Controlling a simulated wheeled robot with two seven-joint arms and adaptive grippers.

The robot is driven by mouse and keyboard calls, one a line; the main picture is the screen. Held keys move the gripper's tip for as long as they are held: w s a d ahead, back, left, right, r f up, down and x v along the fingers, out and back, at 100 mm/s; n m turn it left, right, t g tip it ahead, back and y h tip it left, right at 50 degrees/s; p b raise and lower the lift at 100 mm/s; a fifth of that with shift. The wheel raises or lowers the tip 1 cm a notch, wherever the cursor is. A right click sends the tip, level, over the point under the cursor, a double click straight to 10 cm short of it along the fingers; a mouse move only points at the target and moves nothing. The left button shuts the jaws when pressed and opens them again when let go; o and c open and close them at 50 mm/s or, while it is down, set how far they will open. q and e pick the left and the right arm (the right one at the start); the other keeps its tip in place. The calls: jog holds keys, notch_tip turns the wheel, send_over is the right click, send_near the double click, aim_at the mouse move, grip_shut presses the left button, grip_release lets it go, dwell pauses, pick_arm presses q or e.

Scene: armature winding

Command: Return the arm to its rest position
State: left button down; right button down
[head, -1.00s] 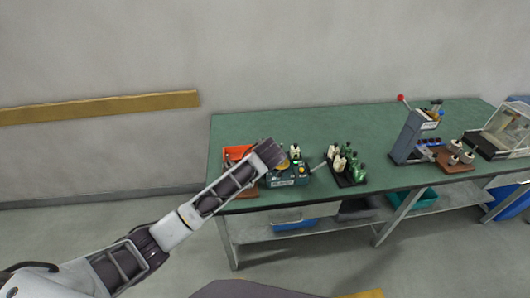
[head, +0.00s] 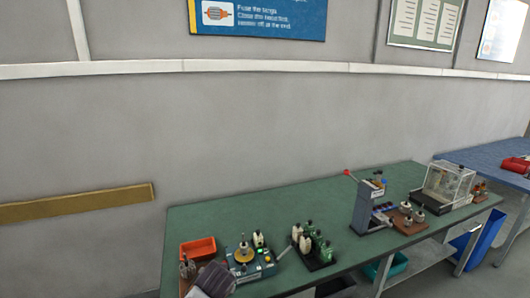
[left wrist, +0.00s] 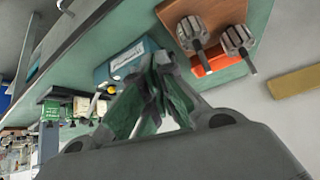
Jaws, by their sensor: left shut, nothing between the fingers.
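My left arm (head: 213,281) shows only as a dark segment at the bottom edge of the head view, in front of the bench's left end. In the left wrist view my left gripper (left wrist: 157,75) has its fingers together with nothing between them. Beyond the fingers are a teal winding machine (left wrist: 120,64), an orange bin (left wrist: 214,62) and two metal armatures (left wrist: 192,32) on a brown board (left wrist: 205,8). The fingers overlap the machine in that picture; I cannot tell the exact gap. My right gripper is in neither view.
The green bench (head: 190,222) carries the orange bin (head: 198,248), the winding machine (head: 249,263), a black tray (head: 322,264) of spools and bottles, a grey press (head: 366,208) and a clear-covered box (head: 448,183). A blue table (head: 490,152) stands at right.

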pick_arm(q)
jog(key=s+a+f+m+g, duration=0.1)
jog(key=s+a+f, duration=0.15)
jog(key=s, duration=0.55)
jog(key=s+a+f+m+g+h, duration=0.1)
jog(key=s+a+g, duration=0.15)
jog(key=s, duration=0.65)
jog(key=s+a+f+m+g, duration=0.15)
jog(key=s+a, duration=0.25)
jog(key=s, duration=0.4)
notch_tip(320, 180, down, 32)
jog(key=s+f, duration=0.1)
jog(key=s, duration=0.2)
jog(key=s+a+f, duration=0.2)
jog(key=s+f, duration=0.8)
jog(key=s, duration=0.1)
jog(key=s+a+f+g, duration=0.1)
jog(key=s+a+f, duration=0.1)
jog(key=s+f, duration=0.8)
jog(key=shift+s+g, duration=0.3)
jog(key=shift+s, duration=0.4)
